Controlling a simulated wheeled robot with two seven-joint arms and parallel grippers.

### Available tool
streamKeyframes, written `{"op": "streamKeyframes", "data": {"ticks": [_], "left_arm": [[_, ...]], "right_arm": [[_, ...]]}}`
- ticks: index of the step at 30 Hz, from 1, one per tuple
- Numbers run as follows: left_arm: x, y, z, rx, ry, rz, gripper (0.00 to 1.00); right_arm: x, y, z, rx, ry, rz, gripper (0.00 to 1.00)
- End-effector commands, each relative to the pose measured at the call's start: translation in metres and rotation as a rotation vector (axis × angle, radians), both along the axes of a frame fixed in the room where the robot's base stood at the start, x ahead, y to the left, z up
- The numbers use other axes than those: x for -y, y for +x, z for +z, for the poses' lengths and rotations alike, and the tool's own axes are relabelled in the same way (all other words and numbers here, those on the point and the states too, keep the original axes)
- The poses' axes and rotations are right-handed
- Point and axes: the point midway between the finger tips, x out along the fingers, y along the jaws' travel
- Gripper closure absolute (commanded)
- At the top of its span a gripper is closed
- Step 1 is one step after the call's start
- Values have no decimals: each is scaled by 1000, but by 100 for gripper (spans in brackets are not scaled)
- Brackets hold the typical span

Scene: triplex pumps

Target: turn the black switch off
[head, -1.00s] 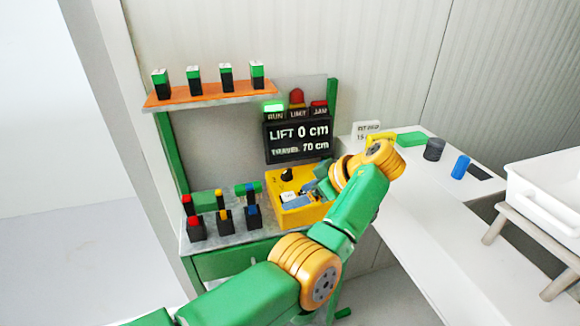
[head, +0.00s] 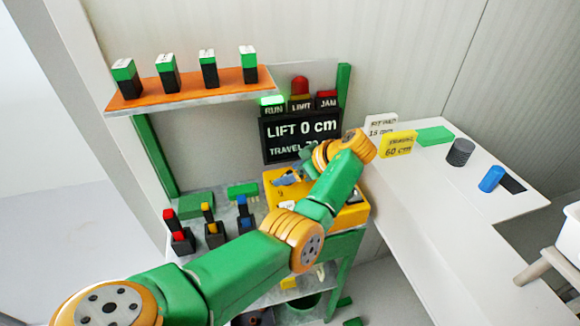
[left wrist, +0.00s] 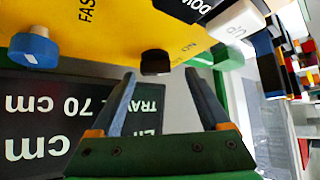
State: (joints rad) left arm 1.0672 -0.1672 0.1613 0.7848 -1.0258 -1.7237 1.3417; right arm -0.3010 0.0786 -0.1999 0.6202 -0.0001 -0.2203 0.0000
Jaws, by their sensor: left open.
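The yellow control box (head: 352,216) stands on the bench below the display, partly covered by my left arm. In the left wrist view, its yellow face (left wrist: 110,30) is upside down and close. The black switch (left wrist: 155,62) shows as a dark knob on that face, between and just beyond the fingertips. My left gripper (left wrist: 160,78) is open and empty, with a finger to either side of the switch; contact cannot be told. In the head view, my left gripper (head: 288,179) is over the box and hides the switch. My right gripper is not in view.
A blue knob (left wrist: 34,50), a black DOWN button (left wrist: 185,8) and a white UP button (left wrist: 238,28) are near the switch. The display (head: 300,135) reads LIFT 0 cm, with the green RUN lamp (head: 272,101) lit. Several small levers stand left of the box.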

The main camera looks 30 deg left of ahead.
Motion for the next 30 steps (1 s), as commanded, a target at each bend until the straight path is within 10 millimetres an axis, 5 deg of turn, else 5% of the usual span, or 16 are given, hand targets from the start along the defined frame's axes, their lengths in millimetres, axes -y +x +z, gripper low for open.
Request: {"op": "streamKeyframes", "data": {"ticks": [9, 18, 25, 30], "left_arm": [[-5, 0, -6, 1, 0, 0, 23], [-5, 0, -6, 1, 0, 1, 100], [-5, 0, -2, 1, 0, -24, 100], [-5, -2, 3, 1, 1, -103, 100]], "right_arm": [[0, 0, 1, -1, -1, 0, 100], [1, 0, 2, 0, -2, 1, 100], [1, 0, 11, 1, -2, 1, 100], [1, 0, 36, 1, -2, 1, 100]]}}
